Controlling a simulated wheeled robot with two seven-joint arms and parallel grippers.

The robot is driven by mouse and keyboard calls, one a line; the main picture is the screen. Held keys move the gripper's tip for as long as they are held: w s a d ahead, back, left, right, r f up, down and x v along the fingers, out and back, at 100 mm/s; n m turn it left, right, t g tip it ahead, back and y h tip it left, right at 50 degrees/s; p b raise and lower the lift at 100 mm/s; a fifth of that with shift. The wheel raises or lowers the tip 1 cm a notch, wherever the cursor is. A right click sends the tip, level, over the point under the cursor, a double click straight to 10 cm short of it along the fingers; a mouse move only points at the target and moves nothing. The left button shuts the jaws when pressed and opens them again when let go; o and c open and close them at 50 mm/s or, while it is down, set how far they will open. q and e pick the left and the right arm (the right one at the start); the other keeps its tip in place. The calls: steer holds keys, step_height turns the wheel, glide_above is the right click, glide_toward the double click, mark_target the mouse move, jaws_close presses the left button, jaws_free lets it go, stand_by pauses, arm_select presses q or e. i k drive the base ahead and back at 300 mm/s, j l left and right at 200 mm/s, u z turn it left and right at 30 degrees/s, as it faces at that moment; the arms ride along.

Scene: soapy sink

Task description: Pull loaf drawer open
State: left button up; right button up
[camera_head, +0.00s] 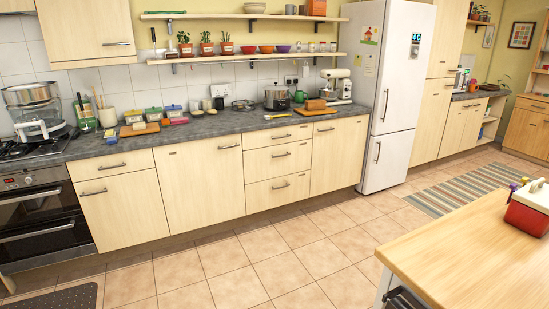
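A brown loaf (316,104) sits on a wooden board on the grey counter, near the slow cooker. Below and just left of it is a stack of pale wood drawers: a top drawer (290,135), a middle drawer (265,163) and a bottom drawer (268,192). Each has a bar handle on its front, and all look shut. Another shut drawer front (90,167) is at the left, beside the oven. No label shows which is the loaf drawer. Neither of my grippers is in view.
A wooden-topped table (470,250) with a red and white box (530,208) stands at the right front. The tiled floor (240,262) before the drawers is clear. A white fridge (395,90) stands right of the counter, and an oven (40,215) is at the left.

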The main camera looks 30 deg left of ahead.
mark_target(266, 162)
steer(key=i+j, duration=0.1)
steer(key=j, duration=0.35)
steer(key=i+j+z, duration=0.1)
steer(key=j, duration=0.4)
steer(key=i+j, duration=0.15)
steer(key=j, duration=0.3)
steer(key=i+j+z, duration=0.1)
steer(key=j, duration=0.4)
steer(key=i+j, duration=0.1)
steer(key=j, duration=0.35)
steer(key=i+j+z, duration=0.1)
steer(key=i+j, duration=0.3)
steer(key=i, duration=0.25)
steer(key=i+j+z, duration=0.1)
steer(key=i+j, duration=0.4)
steer(key=i, duration=0.45)
steer(key=l, duration=0.1)
